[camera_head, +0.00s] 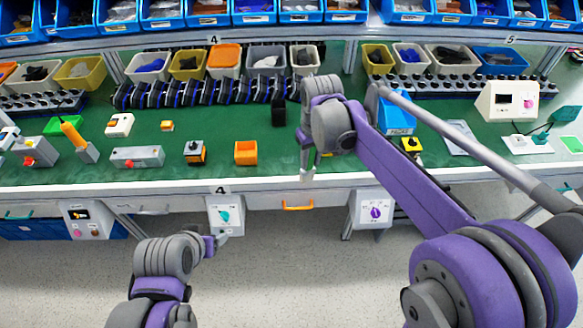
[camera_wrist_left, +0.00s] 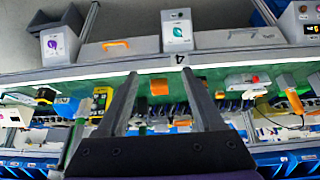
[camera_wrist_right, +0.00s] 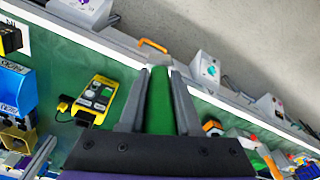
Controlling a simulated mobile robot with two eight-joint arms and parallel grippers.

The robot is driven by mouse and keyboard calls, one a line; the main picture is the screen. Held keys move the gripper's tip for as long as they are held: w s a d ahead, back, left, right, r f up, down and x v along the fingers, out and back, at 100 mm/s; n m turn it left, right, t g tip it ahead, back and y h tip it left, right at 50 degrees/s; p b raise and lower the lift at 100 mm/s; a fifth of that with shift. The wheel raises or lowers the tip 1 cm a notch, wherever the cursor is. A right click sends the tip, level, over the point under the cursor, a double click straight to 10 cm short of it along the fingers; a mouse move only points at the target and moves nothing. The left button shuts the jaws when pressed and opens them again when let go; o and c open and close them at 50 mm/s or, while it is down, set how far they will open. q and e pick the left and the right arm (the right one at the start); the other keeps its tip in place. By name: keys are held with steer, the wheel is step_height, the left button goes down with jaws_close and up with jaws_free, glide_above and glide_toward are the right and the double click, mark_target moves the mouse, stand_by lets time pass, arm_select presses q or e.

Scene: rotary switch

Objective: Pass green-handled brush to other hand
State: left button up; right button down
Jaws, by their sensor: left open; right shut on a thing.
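My right gripper (camera_head: 307,138) is over the front part of the green table, pointing down, shut on the green-handled brush (camera_head: 308,172). The brush hangs below the gripper near the table's front edge. In the right wrist view its green handle (camera_wrist_right: 160,100) lies between the fingers (camera_wrist_right: 160,78), with a pale end at the tips. My left gripper (camera_head: 222,238) is small in the head view, in front of the table edge, lower and to the left of the brush. In the left wrist view its fingers (camera_wrist_left: 166,82) are wide apart with nothing held between them. They are apart from the brush.
An orange bin (camera_head: 246,153), a grey-orange box (camera_head: 195,152) and a grey switch box (camera_head: 137,157) stand left of the brush. A yellow meter (camera_wrist_right: 98,98) lies beside it. A rotary switch box (camera_head: 225,215) and orange drawer handle (camera_head: 297,205) are on the table front.

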arm_select(q)
steer(key=w+d+m+t+h, duration=0.1)
steer(key=w+d+m+h, duration=0.35)
steer(key=d, duration=0.35)
step_height(320, 180, up, 3)
steer(key=m+t+h, duration=0.4)
steer(key=h, duration=0.3)
glide_above(308, 174)
steer(key=a, duration=0.2)
steer(key=shift+s+d+y, duration=0.1)
steer(key=shift+s+y, duration=0.15)
steer(key=shift+w, duration=0.1)
jaws_close()
steer(key=shift+c, duration=0.2)
jaws_free()
steer(key=shift+o, duration=0.2)
steer(key=shift+r, duration=0.1)
